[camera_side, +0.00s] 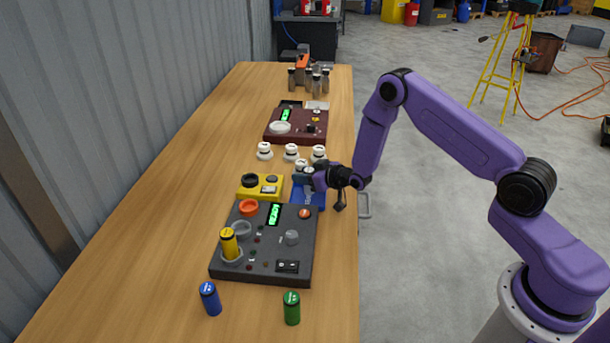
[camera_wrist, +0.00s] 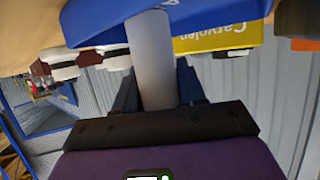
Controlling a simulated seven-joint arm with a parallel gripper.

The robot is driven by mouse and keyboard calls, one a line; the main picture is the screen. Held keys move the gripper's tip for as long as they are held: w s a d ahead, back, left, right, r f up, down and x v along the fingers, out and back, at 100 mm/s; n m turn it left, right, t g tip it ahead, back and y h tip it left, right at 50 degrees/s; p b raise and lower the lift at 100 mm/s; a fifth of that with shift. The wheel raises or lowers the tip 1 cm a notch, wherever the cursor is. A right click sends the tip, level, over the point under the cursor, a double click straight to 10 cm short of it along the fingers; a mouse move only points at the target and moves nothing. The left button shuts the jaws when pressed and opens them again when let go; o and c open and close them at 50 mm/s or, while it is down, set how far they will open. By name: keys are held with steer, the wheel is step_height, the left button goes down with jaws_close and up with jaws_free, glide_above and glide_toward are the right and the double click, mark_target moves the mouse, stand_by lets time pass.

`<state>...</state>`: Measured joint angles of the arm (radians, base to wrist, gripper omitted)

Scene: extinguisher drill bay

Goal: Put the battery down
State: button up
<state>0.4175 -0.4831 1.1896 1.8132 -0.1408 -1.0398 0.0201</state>
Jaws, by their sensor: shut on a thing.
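My gripper (camera_side: 312,180) is at the right edge of the wooden table, over a small blue tray (camera_side: 318,196). In the wrist view my gripper (camera_wrist: 155,98) is shut on a plain grey cylinder (camera_wrist: 152,62), which I take to be the battery. Its far end reaches the blue tray (camera_wrist: 90,20); I cannot tell whether it rests on it. In the side view the cylinder is a small pale shape at the tray, partly hidden by my gripper.
A dark panel (camera_side: 262,262) with a green display holds a yellow cylinder (camera_side: 229,243). A yellow box (camera_side: 246,193) stands left of the tray. White-capped pieces (camera_side: 291,153) stand behind it. A blue cylinder (camera_side: 210,298) and green cylinder (camera_side: 291,307) stand in front. The table's left side is clear.

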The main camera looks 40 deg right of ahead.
steer(key=shift+f, duration=0.1)
steer(key=o, duration=1.1)
